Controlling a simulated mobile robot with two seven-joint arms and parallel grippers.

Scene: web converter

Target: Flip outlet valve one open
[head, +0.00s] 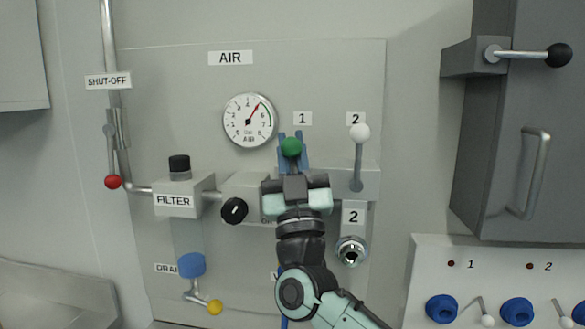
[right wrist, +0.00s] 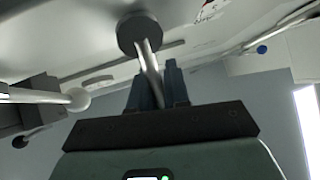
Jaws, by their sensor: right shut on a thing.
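The outlet valve one lever carries a green ball knob (head: 291,148) below the "1" label (head: 302,118) on the air panel. My right gripper (head: 292,138) is shut on this lever, with its blue fingers on either side of the knob. The gripper and arm hide the lever's stem and base in the head view. In the right wrist view the metal lever (right wrist: 149,62) runs from its round pivot (right wrist: 139,30) down between the fingers (right wrist: 156,88). My left gripper is not in view.
The valve two lever with a white knob (head: 360,133) points up just right of my gripper. The pressure gauge (head: 248,120), black regulator knob (head: 234,210) and filter (head: 178,200) are at left. A grey cabinet (head: 500,150) juts out at right.

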